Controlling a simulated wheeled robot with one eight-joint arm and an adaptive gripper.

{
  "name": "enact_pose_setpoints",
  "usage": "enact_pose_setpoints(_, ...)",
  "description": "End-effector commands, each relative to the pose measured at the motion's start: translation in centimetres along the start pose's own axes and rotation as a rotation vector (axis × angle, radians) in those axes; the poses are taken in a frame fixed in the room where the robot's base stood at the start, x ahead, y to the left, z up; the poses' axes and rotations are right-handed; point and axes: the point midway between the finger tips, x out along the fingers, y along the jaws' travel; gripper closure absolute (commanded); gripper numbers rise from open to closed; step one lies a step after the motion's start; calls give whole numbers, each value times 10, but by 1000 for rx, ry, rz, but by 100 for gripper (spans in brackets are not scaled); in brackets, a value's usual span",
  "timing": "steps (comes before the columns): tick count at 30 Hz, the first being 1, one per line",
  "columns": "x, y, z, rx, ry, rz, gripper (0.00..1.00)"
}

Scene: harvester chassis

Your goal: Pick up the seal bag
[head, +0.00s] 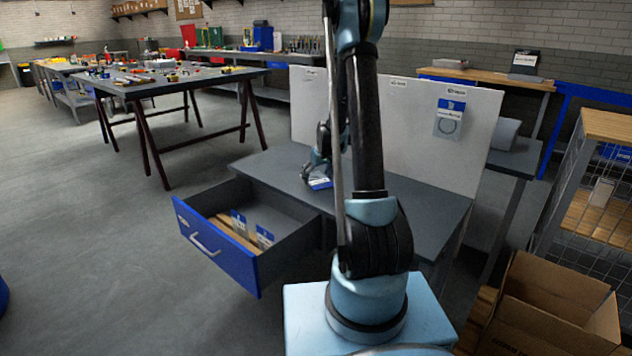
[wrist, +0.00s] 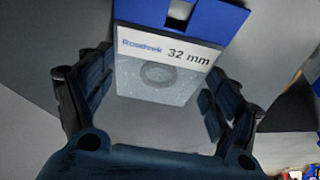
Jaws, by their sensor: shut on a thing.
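A seal bag (wrist: 160,82) is a clear pouch with a blue and white header reading "32 mm" and a dark ring inside. In the wrist view it lies between the two fingers of my gripper (wrist: 158,92), which is shut on it. In the head view my gripper (head: 312,172) is low over the grey worktop, and the bag's blue and white header (head: 320,184) shows just below it. My arm hides part of this area. I cannot tell whether the bag still touches the worktop.
The grey worktop (head: 425,215) has an open blue-fronted drawer (head: 215,245) at left, holding similar bags (head: 264,237). A white panel (head: 300,105) stands behind, with another bag (head: 450,118) hanging on it. Cardboard boxes (head: 545,310) stand at lower right.

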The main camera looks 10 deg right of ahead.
Motion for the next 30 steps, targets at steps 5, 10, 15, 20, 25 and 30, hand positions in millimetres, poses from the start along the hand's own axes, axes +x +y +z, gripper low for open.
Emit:
enact_pose_setpoints(5,-6,0,-2,0,0,0,41)
enact_pose_setpoints(10,-25,0,-10,0,0,0,41)
enact_pose_setpoints(15,-51,0,-21,0,0,0,41)
enact_pose_setpoints(20,-73,0,-30,0,0,0,41)
enact_pose_setpoints(25,-88,0,-36,0,0,0,41)
enact_pose_setpoints(30,-93,0,-38,0,0,0,41)
